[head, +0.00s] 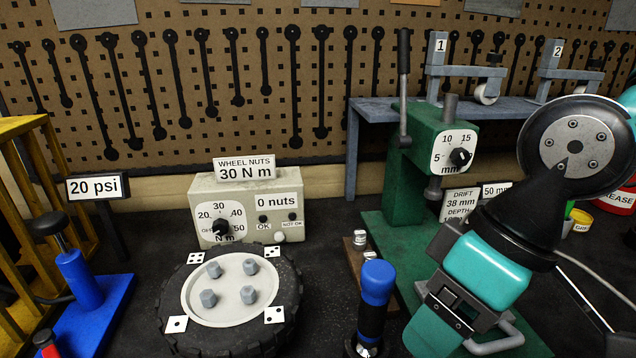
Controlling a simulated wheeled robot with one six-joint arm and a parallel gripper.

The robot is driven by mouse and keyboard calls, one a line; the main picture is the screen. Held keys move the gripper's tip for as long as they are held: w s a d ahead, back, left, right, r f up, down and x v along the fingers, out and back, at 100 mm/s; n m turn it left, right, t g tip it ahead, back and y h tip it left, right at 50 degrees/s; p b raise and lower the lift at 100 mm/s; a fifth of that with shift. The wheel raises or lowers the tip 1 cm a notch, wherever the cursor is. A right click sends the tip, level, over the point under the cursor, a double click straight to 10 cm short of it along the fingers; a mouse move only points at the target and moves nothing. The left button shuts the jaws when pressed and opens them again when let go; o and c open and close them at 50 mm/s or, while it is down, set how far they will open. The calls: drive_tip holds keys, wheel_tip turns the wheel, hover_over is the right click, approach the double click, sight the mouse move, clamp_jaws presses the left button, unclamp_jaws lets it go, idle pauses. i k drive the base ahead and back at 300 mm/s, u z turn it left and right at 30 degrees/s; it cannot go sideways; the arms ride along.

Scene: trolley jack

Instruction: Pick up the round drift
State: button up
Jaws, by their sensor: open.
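Two short silver cylinders stand on a narrow brown block beside the green press: one farther back (360,239) and one nearer (369,258). They look like the drifts, but they are too small here to tell which is round. A sign by the press (460,204) reads "DRIFT 38 mm DEPTH", its lower part cut off by my arm. My teal and black arm reaches down to the bottom edge at the right. My gripper's fingers are not visible.
A green press (405,180) with dial and lever stands behind the block. A blue-handled tool (377,284) stands upright in front. A wheel (228,330) with several nuts lies left, before a torque box (215,187). A blue stand (85,285) is far left.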

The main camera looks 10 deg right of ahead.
sight(359, 240)
drive_tip(key=k, duration=0.5)
drive_tip(key=u, duration=1.1)
drive_tip(key=i, duration=1.2)
drive_tip(key=z, duration=1.1)
